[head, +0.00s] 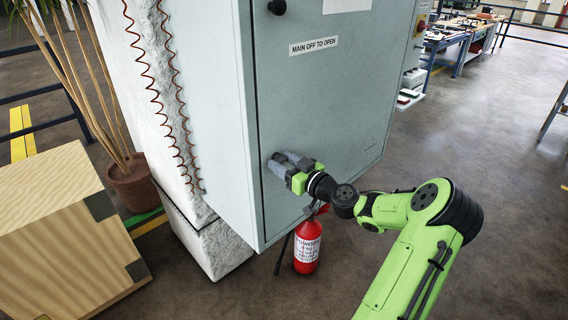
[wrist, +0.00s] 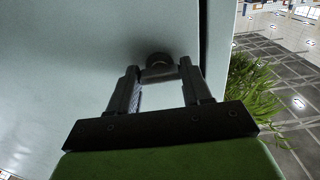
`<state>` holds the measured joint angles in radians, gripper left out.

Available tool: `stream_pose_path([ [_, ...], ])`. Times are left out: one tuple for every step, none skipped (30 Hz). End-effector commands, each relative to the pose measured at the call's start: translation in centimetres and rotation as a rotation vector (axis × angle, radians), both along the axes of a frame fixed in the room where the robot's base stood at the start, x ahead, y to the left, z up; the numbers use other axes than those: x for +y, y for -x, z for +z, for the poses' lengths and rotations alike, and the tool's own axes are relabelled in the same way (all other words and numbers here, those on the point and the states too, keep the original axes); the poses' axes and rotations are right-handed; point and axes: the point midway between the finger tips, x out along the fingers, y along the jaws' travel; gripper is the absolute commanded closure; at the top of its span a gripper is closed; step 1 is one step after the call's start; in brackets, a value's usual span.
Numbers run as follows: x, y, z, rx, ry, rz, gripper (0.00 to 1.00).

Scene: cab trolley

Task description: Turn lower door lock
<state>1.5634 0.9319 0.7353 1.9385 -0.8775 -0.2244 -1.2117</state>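The lower door lock (wrist: 159,60) is a dark round knob on the pale grey cabinet door, near the door's edge. In the wrist view it stands between the tips of my gripper (wrist: 159,76). The grip part of the lock spans the gap, and a finger lies close against each side of it. In the head view my gripper (head: 280,162) is at the lower left of the door (head: 335,110) and hides the lower lock. The upper lock (head: 277,7) is a black knob near the top edge.
A red fire extinguisher (head: 307,247) stands on the floor below the cabinet, near my arm. A wooden crate (head: 60,225) and a potted plant (head: 132,185) are at the left. Open floor lies at the right, with workbenches (head: 455,45) farther back.

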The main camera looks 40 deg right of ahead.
Motion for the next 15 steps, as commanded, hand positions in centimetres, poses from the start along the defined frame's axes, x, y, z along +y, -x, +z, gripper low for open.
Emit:
stream_pose_path([
  [0.00,0.01,0.00,0.000,0.000,0.000,0.61],
  [0.00,0.02,0.00,0.000,0.000,0.000,0.65],
  [0.00,0.02,0.00,0.000,0.000,0.000,0.72],
  [0.00,0.02,0.00,0.000,0.000,0.000,0.76],
  [0.00,0.02,0.00,0.000,0.000,0.000,0.81],
  [0.00,0.02,0.00,0.000,0.000,0.000,0.82],
  [0.00,0.02,0.00,0.000,0.000,0.000,0.82],
  [0.00,0.02,0.00,0.000,-0.001,0.000,0.82],
  [0.01,0.03,0.00,0.000,-0.004,0.000,0.82],
  [0.01,0.03,0.00,0.000,-0.006,0.000,0.82],
  [0.01,0.02,0.01,0.000,-0.010,0.000,0.82],
  [0.01,0.02,0.01,0.002,-0.018,0.001,0.82],
  [0.02,0.02,0.01,0.002,-0.026,0.001,0.82],
  [0.02,0.01,0.02,0.002,-0.035,0.001,0.82],
  [0.03,0.01,0.02,0.002,-0.049,0.001,0.82],
])
